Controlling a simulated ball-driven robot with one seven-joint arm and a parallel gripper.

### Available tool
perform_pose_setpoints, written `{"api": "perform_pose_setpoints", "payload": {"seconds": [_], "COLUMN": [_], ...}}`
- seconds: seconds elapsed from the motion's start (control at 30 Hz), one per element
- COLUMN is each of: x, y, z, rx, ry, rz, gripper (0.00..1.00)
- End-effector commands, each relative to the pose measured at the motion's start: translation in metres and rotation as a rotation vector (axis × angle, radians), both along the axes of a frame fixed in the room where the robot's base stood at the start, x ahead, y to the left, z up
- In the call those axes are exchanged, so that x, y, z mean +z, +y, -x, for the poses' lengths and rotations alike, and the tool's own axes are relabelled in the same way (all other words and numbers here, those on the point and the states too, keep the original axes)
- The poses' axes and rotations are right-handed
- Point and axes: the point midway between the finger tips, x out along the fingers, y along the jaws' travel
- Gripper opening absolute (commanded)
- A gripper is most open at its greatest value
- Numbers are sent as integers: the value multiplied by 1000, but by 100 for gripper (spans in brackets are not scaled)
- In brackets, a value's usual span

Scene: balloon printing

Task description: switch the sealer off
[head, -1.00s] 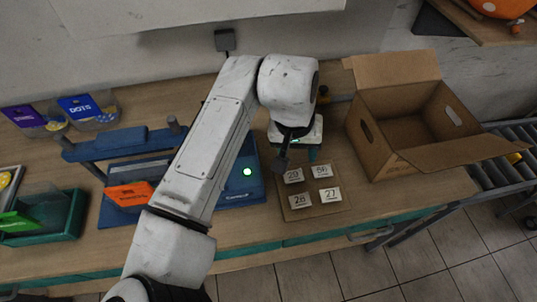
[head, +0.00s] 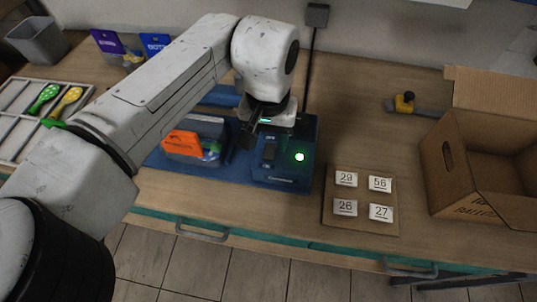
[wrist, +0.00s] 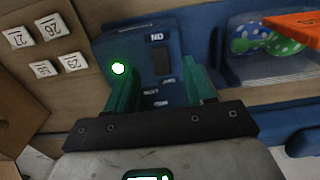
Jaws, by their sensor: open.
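The sealer (head: 286,172) is a blue box on the bench with a lit green light (head: 300,157) on top and a dark switch (head: 269,152) to the light's left. In the wrist view, the switch (wrist: 162,60) lies between my gripper's fingers, beside the lit light (wrist: 118,68), with an "ON" label near it. My gripper (wrist: 159,62) is open and empty, its teal fingers pointing at the sealer's top. In the head view, my gripper (head: 251,138) is over the sealer's left part. I cannot tell whether the fingers touch it.
An orange-labelled balloon pack (head: 182,145) sits left of the sealer. A wooden board (head: 361,224) with numbered tiles lies to the right, then an open cardboard box (head: 470,185). A tape dispenser (head: 410,105) lies behind.

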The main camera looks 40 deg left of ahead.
Motion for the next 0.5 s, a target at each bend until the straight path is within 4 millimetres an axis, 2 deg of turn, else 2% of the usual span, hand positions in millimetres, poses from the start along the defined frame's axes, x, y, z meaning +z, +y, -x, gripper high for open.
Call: {"api": "perform_pose_setpoints", "payload": {"seconds": [0.03, 0.2, 0.5], "x": [-12, -31, -45], "y": [0, 0, 0], "z": [0, 0, 0], "rx": [0, -1, -1], "ry": [0, 0, -1], "rz": [-2, -1, -2], "gripper": [53, 53, 53]}}
